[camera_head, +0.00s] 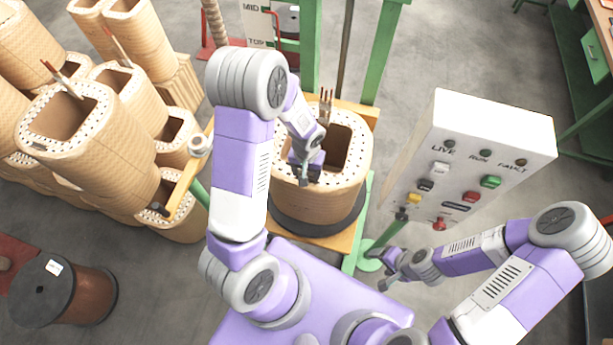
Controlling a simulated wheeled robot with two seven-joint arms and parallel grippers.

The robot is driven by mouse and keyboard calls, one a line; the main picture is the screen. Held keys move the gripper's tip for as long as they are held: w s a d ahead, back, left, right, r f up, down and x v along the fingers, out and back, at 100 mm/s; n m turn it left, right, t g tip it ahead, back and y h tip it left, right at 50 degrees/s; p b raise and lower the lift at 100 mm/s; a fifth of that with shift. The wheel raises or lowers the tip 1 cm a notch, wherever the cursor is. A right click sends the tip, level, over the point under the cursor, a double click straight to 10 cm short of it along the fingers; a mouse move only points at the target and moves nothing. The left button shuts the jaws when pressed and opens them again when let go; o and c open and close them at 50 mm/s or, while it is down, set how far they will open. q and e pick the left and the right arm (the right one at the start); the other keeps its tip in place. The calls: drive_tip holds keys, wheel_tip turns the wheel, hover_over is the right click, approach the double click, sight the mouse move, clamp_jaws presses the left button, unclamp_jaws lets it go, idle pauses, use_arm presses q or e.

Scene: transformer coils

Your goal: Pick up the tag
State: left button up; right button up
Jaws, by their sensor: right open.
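My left gripper (306,174) is over the near top edge of the tan coil (291,196) in the middle. Its fingers are small and dark there, so I cannot tell if they are open or whether they hold anything. My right gripper (385,272) is open and seems empty, below the white control box and right of the coil.
The white control box (478,150) with coloured buttons stands at the right. Many tan coils (90,150) crowd the left. Green posts (381,50) rise behind the middle coil.

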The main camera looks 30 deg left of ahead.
use_arm(q)
drive_tip(key=c, duration=0.6)
drive_tip(key=shift+o, duration=0.2)
wheel_tip(320, 180, up, 17)
drive_tip(key=p, duration=0.4)
idle(0.3)
